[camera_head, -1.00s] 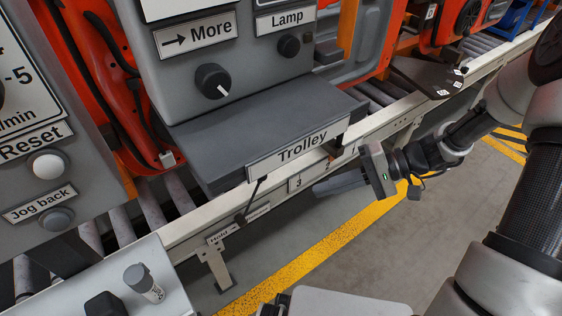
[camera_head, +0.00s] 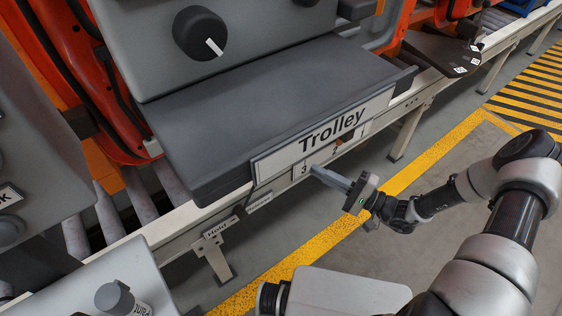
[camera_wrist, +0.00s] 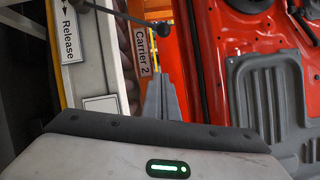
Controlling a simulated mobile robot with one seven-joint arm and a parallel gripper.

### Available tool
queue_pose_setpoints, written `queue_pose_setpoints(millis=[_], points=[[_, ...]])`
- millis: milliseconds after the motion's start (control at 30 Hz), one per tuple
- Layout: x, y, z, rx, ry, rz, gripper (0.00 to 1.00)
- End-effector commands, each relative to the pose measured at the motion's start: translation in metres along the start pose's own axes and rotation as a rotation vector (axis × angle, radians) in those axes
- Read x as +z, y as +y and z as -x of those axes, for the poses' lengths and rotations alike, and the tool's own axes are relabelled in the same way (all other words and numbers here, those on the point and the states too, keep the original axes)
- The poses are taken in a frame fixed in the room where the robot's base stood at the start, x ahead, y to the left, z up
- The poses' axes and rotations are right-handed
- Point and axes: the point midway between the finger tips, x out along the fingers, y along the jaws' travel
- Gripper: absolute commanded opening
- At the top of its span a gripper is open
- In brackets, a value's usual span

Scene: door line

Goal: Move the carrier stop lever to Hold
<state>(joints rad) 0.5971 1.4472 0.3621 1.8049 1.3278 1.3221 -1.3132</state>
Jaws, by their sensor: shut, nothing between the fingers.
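The carrier stop lever (camera_wrist: 125,14) is a thin dark rod with a round dark knob, at the top of the wrist view. A white Release label (camera_wrist: 69,30) lies to its left. In the head view the lever is mostly hidden under the Trolley ledge; the Hold label (camera_head: 217,229) and the smaller label right of it (camera_head: 259,203) show on the rail. My gripper (camera_head: 314,171) is shut and empty, in front of the rail by the number 3 plate, right of these labels. In the wrist view its fingers (camera_wrist: 161,84) point up, with the tips below the knob and apart from it in the picture.
The grey Trolley ledge (camera_head: 270,110) overhangs the rail above my gripper. A Carrier 2 label (camera_wrist: 142,52) and a red carried door (camera_wrist: 235,30) stand beyond the fingers. A grey control box (camera_head: 110,285) is at lower left.

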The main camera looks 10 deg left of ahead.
Motion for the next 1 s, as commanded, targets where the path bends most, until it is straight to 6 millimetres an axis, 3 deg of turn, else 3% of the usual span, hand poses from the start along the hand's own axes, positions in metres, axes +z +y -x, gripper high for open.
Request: queue_pose_setpoints(millis=[267, 733, 1000], points=[[0.001, 0.001, -0.010, 0.002, -0.004, -0.001, 0.00], [0.002, 0.001, -0.103, 0.002, -0.006, 0.000, 0.00], [0.035, 0.001, -0.109, 0.003, -0.003, -0.002, 0.00]])
